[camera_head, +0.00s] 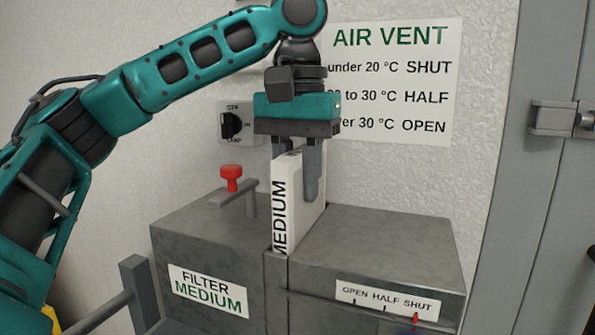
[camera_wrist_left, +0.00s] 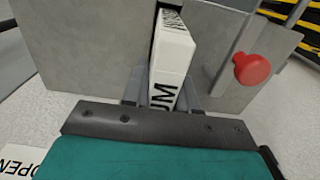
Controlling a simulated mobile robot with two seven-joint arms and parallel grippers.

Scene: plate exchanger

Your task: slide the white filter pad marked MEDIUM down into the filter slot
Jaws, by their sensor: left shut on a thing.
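The white filter pad (camera_head: 287,205) marked MEDIUM stands upright in the head view, its lower end at the slot (camera_head: 276,253) between the two grey metal blocks of the exchanger. Much of the pad stands above the block tops. My left gripper (camera_head: 296,180) comes from above and is shut on the upper part of the pad. In the left wrist view the pad (camera_wrist_left: 173,55) sits between the fingers and runs toward the gap in the grey housing. How deep it sits in the slot is hard to tell. My right gripper is not in view.
A red knob (camera_head: 231,174) on a bar stands left of the pad. The housing (camera_head: 375,245) carries a FILTER MEDIUM label (camera_head: 207,291) and an OPEN HALF SHUT scale (camera_head: 387,302) with a red pointer.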

